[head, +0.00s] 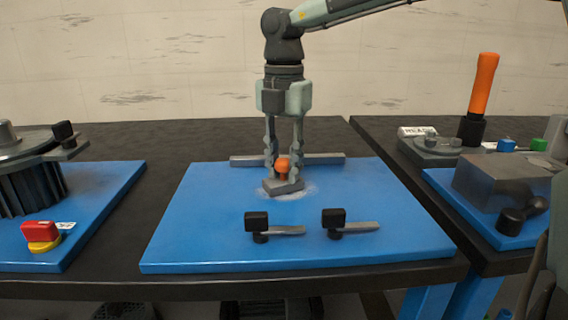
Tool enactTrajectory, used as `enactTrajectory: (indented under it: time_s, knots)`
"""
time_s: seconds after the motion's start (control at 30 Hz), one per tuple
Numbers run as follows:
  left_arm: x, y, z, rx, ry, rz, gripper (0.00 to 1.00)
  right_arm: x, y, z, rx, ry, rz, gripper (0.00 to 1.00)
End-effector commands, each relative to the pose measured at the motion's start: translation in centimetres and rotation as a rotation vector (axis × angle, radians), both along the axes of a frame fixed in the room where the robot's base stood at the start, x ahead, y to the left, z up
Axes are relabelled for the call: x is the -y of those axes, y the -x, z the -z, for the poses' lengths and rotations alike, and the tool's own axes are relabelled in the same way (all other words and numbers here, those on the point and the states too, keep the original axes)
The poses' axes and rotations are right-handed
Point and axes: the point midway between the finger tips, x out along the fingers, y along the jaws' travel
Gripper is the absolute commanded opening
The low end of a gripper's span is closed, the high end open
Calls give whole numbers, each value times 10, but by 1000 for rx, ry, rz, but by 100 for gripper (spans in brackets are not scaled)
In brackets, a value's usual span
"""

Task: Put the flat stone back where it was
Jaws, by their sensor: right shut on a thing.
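The flat stone (283,186) is a small grey block with an orange knob (283,166) on top. It is on or just above the blue board (200,235) in the middle, over a pale dusty patch. My right gripper (284,165) points straight down with its fingers on both sides of the orange knob, shut on it. I cannot tell whether the stone touches the board. My left gripper is not in view.
Two black-headed grey levers (270,227) (350,223) lie in front on the board. A grey bar (325,158) is behind. A red button (39,230) and a finned machine (30,185) stand left. An orange handle (484,85) and a grey block (492,182) stand right.

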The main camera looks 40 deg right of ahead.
Motion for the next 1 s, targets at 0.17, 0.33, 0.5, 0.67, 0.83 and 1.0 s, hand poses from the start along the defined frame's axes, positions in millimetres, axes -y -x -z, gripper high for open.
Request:
enactTrajectory:
  time_s: [0.17,0.33,0.5,0.67,0.83,1.0]
  knots:
    - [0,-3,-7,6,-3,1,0,0,0,3,0,1,0,0]
    - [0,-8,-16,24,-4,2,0,0,0,3,-1,0,0,40]
    - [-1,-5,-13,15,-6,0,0,0,0,3,-1,0,0,46]
    - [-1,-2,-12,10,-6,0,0,0,0,2,-1,0,0,46]
    - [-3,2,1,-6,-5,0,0,0,-1,-7,2,1,1,46]
    - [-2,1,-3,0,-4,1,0,0,-1,-42,4,3,1,46]
